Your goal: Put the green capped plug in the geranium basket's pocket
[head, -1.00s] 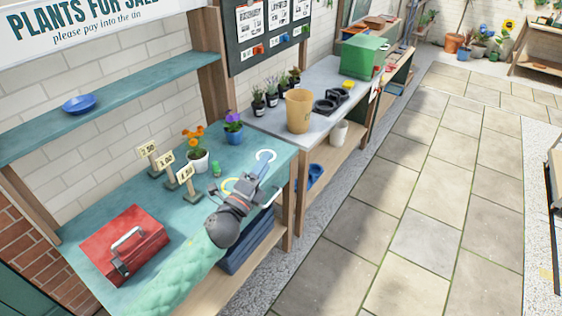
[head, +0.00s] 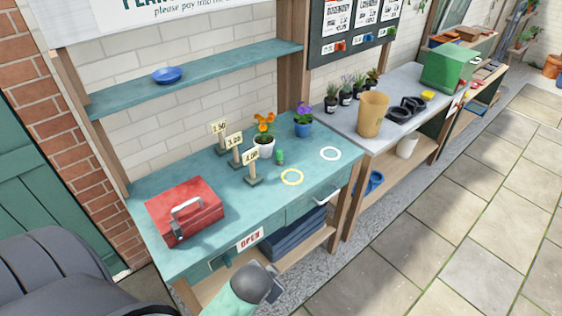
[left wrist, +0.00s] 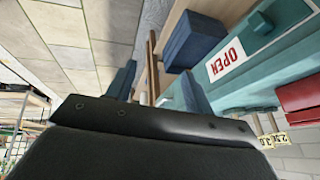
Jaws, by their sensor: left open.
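The green capped plug (head: 280,157) is a small upright green piece on the teal bench (head: 208,243), right of the price signs and beside a white pot. My left gripper (head: 270,287) is low in front of the bench in the head view, apart from the plug; its fingers are hard to make out there. In the left wrist view its two fingers (left wrist: 158,88) stand apart with nothing between them. I see no geranium basket or pocket in these frames. My right gripper is not in view.
A tan pot (head: 372,114) stands on the grey bench. The paved aisle (head: 470,200) at right is clear.

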